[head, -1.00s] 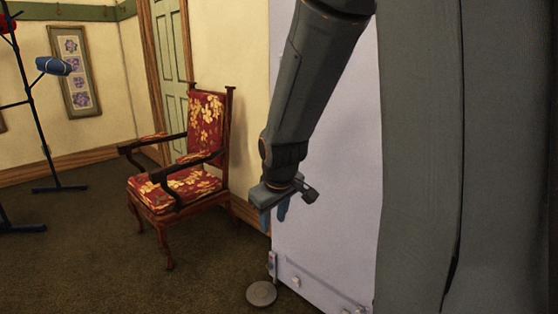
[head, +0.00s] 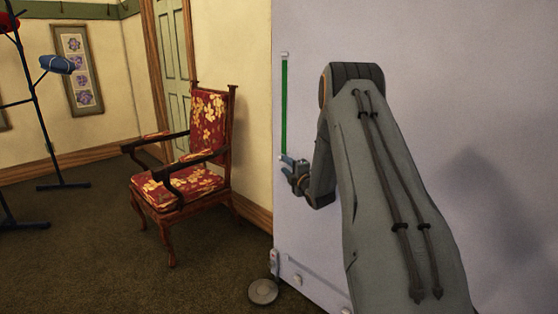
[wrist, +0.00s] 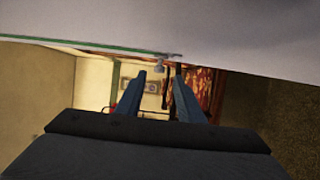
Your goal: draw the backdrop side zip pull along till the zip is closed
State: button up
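The backdrop (head: 420,50) is a large pale lavender upright panel on the right in the head view. Its side zip (head: 284,105) is a vertical green strip near the left edge, with a small pale end piece at top and bottom. My gripper (head: 286,161) is beside the strip's lower end. In the wrist view, my gripper (wrist: 160,76) has its two blue fingers apart with nothing clearly between them. The green zip (wrist: 80,45) runs in from the left there. A small grey piece (wrist: 160,66), perhaps the zip pull, shows at its end, just beyond the fingertips.
A red floral armchair (head: 203,150) stands left of the backdrop. A grey disc (head: 263,291) lies on the floor by the backdrop's lower corner. A black stand (head: 38,110) with blue and red items is at far left. Carpet between stand and chair is clear.

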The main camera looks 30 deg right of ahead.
aim_at(279, 159)
jog(key=w, duration=0.7)
jog(key=shift+w+d, duration=0.2)
jog(key=shift+w, duration=0.15)
grip_shut()
